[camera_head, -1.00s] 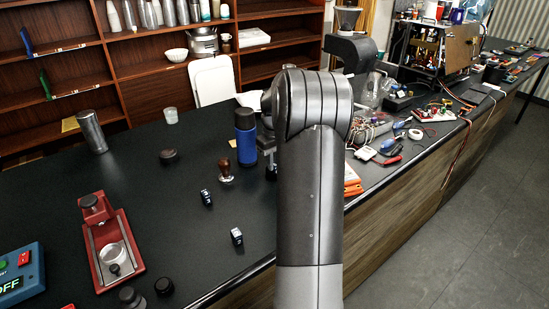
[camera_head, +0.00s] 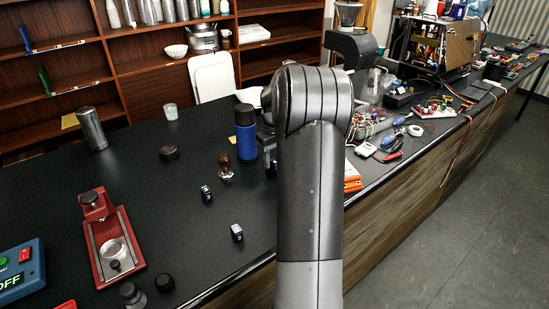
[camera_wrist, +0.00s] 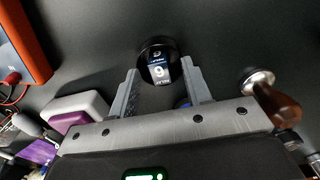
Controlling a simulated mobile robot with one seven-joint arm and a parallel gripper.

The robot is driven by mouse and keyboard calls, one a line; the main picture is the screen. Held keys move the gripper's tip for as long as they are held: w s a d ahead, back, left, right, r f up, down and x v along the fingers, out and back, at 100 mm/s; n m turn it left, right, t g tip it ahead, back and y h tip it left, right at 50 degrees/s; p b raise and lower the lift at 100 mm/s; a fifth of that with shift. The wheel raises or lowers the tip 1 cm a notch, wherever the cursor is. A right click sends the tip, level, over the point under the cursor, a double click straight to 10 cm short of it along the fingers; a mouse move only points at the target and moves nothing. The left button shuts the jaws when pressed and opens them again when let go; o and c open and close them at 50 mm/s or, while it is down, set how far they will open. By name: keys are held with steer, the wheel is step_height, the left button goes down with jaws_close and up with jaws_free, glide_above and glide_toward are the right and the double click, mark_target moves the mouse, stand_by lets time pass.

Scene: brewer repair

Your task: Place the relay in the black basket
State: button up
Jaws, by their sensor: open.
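My gripper (camera_wrist: 160,92) is open in the wrist view, its two grey fingers apart and pointing down towards the table. Just beyond the fingertips is a dark round thing with a small dark box on it, or against it, bearing a white and blue label (camera_wrist: 159,72); this looks like a relay. In the head view my arm hides most of the gripper. Two small black boxes with pale labels, relay-like, lie on the table, one farther back (camera_head: 206,193) and one nearer (camera_head: 237,232). A black bin (camera_head: 494,72), perhaps the basket, stands far right.
A brown-handled tamper (camera_wrist: 276,104) is right of the fingers in the wrist view; an orange case (camera_wrist: 22,40) is upper left. In the head view, a blue bottle (camera_head: 246,140) stands close to my gripper. A red stand (camera_head: 112,245) is at left.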

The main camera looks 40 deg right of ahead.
steer(key=shift+r, duration=3.55)
steer(key=shift+a+r, duration=0.1)
steer(key=shift+a, duration=0.05)
steer(key=s+a+r+t+h, duration=0.1)
steer(key=s+a+r, duration=0.35)
steer(key=a, duration=0.55)
steer(key=s+a+r+t, duration=0.1)
steer(key=s+a+r, duration=0.35)
steer(key=a, duration=0.45)
steer(key=s+a+f+t, duration=0.1)
steer(key=s+a, duration=0.5)
steer(key=s, duration=0.3)
steer(key=s+a+f+t+y, duration=0.1)
steer(key=s+a+t, duration=0.1)
steer(key=s+a, duration=0.5)
steer(key=shift+s+t, duration=0.3)
steer(key=shift+s, duration=0.65)
